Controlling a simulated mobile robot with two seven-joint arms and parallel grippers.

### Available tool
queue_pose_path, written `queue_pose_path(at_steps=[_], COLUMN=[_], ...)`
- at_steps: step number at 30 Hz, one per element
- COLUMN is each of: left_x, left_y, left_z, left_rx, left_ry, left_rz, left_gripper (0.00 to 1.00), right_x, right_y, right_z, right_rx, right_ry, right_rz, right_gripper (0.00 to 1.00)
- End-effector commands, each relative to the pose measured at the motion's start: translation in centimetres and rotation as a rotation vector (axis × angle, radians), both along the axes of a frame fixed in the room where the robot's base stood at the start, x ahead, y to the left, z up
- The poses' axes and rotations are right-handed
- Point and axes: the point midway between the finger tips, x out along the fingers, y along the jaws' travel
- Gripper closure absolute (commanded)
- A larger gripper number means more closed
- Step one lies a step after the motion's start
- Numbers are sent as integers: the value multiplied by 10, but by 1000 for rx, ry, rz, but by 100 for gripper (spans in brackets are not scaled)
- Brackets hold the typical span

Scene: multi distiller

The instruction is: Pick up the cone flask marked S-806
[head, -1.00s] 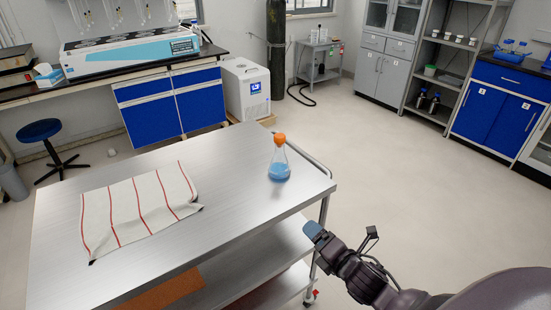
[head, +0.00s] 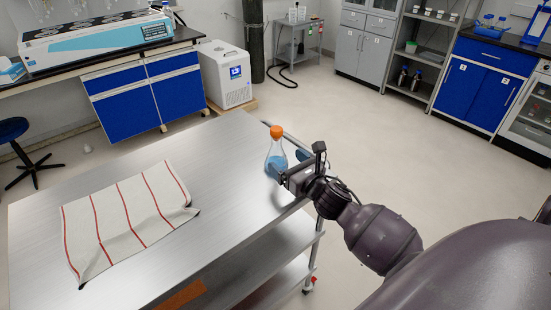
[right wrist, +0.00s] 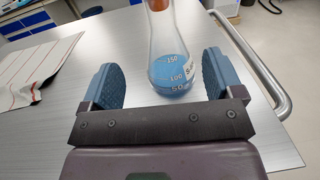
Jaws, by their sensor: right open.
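The cone flask (head: 275,157) stands upright on the metal cart's top, near its right edge. It is clear glass with blue liquid and an orange cap. In the right wrist view the flask (right wrist: 170,55) shows volume marks and part of a label; the full code is not readable. My right gripper (head: 285,172) is beside the flask in the head view. In the right wrist view the right gripper (right wrist: 162,82) is open, with one blue finger pad to each side of the flask's base and the flask a little ahead. My left gripper is not in view.
The metal cart (head: 120,160) has a striped cloth (head: 130,218) on its left part. A rail (right wrist: 262,70) runs along the cart's right edge. The cart top between cloth and flask is clear.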

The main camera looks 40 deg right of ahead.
Motion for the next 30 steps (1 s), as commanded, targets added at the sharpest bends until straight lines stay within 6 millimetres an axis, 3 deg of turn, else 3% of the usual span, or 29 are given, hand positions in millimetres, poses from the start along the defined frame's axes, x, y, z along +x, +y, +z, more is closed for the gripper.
queue_pose_path(at_steps=[8, 18, 28, 30], left_x=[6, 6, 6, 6], left_y=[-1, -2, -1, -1], left_z=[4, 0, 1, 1], left_rx=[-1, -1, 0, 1], left_ry=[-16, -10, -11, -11], left_rz=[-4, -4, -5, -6], left_gripper=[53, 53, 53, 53], right_x=[17, 57, 63, 63], right_y=[-1, -6, -6, -6], right_z=[-1, -5, -4, -4], right_rx=[2, 2, 3, 3], right_ry=[1, 1, 1, 1], right_rz=[0, 0, 0, 0], right_gripper=[14, 14, 14, 22])
